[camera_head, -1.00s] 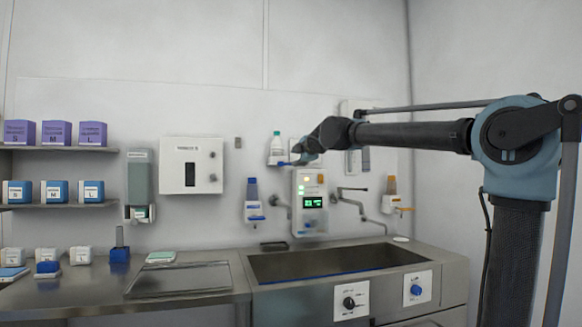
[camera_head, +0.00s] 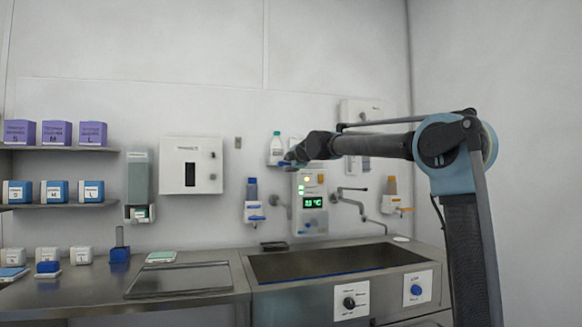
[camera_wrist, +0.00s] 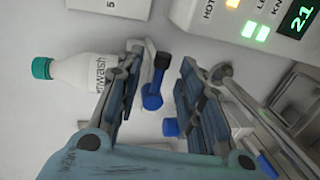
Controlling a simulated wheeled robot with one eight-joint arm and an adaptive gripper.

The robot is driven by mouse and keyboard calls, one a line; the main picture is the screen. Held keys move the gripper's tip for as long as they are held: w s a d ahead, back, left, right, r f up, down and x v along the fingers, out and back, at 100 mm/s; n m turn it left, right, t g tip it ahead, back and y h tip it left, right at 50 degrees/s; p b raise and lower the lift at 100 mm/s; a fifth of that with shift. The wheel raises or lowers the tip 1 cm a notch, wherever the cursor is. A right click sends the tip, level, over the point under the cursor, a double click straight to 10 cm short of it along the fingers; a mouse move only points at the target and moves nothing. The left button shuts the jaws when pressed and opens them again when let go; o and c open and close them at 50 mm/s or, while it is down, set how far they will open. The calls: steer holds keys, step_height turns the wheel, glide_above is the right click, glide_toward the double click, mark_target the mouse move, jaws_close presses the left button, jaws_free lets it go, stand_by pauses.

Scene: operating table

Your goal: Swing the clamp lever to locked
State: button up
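No part that I can name for sure as the clamp lever shows. In the wrist view a short dark lever with a blue end (camera_wrist: 152,97) stands out from a white wall holder, seen between my gripper's fingers. A second blue piece (camera_wrist: 170,127) shows just below it. My gripper (camera_wrist: 163,75) is open and empty, its two fingers apart on either side of the lever. I cannot tell how far the lever is from them. In the head view my gripper (camera_head: 290,162) is small, near the wall beside a white bottle (camera_head: 276,149).
A lit control panel (camera_head: 309,203) hangs just below my gripper. A white bottle with a green cap (camera_wrist: 75,70) is close to the left finger. The sink (camera_head: 335,262) and steel counter (camera_head: 90,292) lie below. A blue-and-white dispenser (camera_head: 253,203) hangs to the left.

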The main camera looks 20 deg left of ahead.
steer(key=shift+w, duration=0.1)
jaws_close()
steer(key=shift+f, duration=0.15)
steer(key=shift+s+a+f+m+y, duration=0.3)
steer(key=shift+a+f+m+y, duration=0.25)
steer(key=shift+m, duration=1.9)
steer(key=shift+s+a+f+m+y, duration=0.3)
steer(key=shift+f+m+y, duration=0.4)
steer(key=shift+m, duration=1.8)
steer(key=shift+s+a+f+m+y, duration=0.25)
steer(key=shift+a+f+m+y, duration=0.35)
steer(key=shift+m, duration=1.85)
steer(key=shift+f+m, duration=0.1)
steer(key=shift+m, duration=0.4)
